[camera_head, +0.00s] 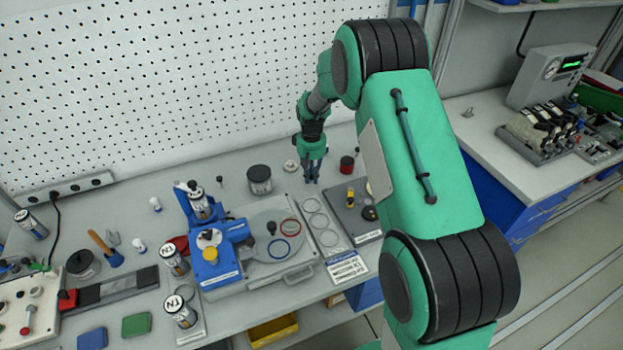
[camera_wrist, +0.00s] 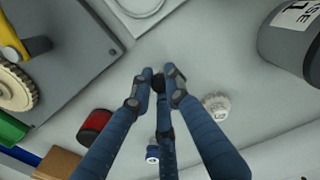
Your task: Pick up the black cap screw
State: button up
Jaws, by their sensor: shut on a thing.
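My gripper (camera_head: 311,180) is low over the back of the bench in the head view, fingers pointing down. In the wrist view its blue fingers (camera_wrist: 160,80) are closed around a small dark round thing (camera_wrist: 158,83), which fits the black cap screw. Only its dark top shows between the fingertips; the rest is hidden. In the head view the fingers hide it. Whether it touches the bench cannot be told.
A red and black cylinder (camera_head: 347,165) stands right of my gripper. A white knurled cap (camera_head: 290,166) and a dark jar (camera_head: 260,180) stand left. A grey plate (camera_head: 345,197) with a yellow part lies in front. A pegboard wall (camera_head: 150,90) rises behind.

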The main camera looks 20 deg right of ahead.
jog(key=shift+s+r, duration=0.15)
jog(key=shift+r, duration=0.35)
jog(key=shift+s+r, duration=0.15)
jog(key=shift+r, duration=0.35)
jog(key=s, duration=0.5)
jog(key=s+a+r+p, duration=0.1)
jog(key=s, duration=0.4)
jog(key=s+a+p, duration=0.1)
jog(key=s, duration=0.4)
jog(key=shift+s+a+r, duration=0.1)
jog(key=shift+a+r, duration=0.05)
jog(key=shift+a, duration=0.1)
jog(key=shift+p, duration=0.3)
jog(key=shift+w+a+r+p, duration=0.3)
jog(key=shift+a+r+p, duration=0.2)
jog(key=shift+p, duration=0.2)
jog(key=w+a+r+p, duration=0.2)
jog(key=a+r+p, duration=0.2)
jog(key=a+p, duration=0.2)
jog(key=w+a+r+p, duration=0.3)
jog(key=a+p, duration=0.4)
jog(key=p, duration=0.2)
jog(key=shift+a+r+n, duration=0.15)
jog(key=shift+r+n, duration=0.2)
jog(key=shift+n, duration=0.05)
jog(key=shift+w, duration=0.15)
jog(key=p, duration=0.3)
send_over(259, 172)
jog(key=shift+f, duration=0.8)
